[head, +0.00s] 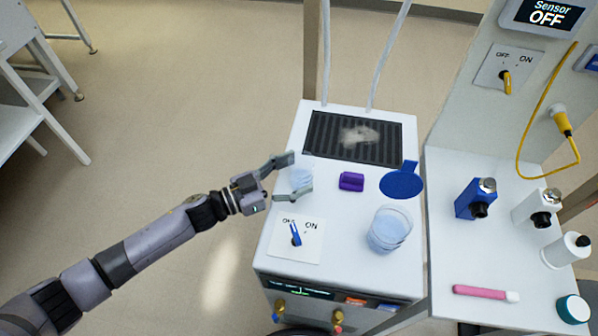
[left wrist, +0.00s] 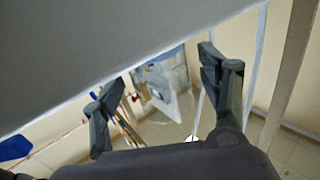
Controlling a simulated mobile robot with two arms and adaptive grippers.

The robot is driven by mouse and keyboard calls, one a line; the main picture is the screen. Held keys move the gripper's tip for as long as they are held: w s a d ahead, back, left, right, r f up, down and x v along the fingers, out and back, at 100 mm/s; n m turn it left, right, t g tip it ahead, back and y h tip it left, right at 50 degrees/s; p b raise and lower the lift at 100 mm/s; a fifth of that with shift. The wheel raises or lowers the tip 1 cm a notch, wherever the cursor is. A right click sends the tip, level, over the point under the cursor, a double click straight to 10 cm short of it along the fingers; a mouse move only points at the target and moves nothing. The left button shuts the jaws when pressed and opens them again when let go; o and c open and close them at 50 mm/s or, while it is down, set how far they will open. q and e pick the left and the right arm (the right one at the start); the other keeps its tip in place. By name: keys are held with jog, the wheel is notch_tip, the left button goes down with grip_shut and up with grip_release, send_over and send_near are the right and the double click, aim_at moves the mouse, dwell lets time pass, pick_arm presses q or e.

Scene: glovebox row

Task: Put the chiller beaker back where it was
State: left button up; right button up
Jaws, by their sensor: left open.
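My left gripper (head: 301,175) is open at the left edge of the white machine top (head: 345,268). A larger clear beaker (head: 388,232) with pale blue contents stands at the right front of the machine top. My right gripper is not in view.
A blue round paddle-shaped piece (head: 402,185), a purple block (head: 351,181) and an on/off switch plate (head: 296,240) are on the machine top. A dark ribbed grille (head: 352,138) is behind. Several bottles and a pink marker (head: 480,292) occupy the bench at right.

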pick_arm(q)
jog(key=b+v, duration=0.2)
jog(key=v, duration=0.9)
jog(key=w+a+f+n+t+y, duration=0.25)
jog(key=a+f+y, duration=0.2)
jog(key=f, duration=0.55)
jog(key=w+a+f+n+t+y, duration=0.25)
jog(key=a+f+n+y, duration=0.2)
jog(key=f, duration=0.45)
jog(key=s+a+f+n+g+y, duration=0.1)
jog(key=s+a+f+y, duration=0.15)
jog(key=f, duration=0.45)
jog(key=s+a+f+g+y, duration=0.1)
jog(key=s+a+f+y, duration=0.1)
jog(key=s+a+f, duration=0.3)
jog(key=s+f+n+g+y, duration=0.2)
jog(key=s+f+g, duration=0.3)
jog(key=s+f, duration=1.1)
jog(key=s+d+f+g, duration=0.2)
jog(key=s, duration=0.7)
jog(key=s+d+f+g, duration=0.2)
jog(key=s, duration=0.7)
jog(key=shift+s+g+y, duration=0.25)
jog(key=shift+g+y, duration=0.1)
jog(key=shift+g, duration=0.05)
jog(key=shift+w, duration=0.1)
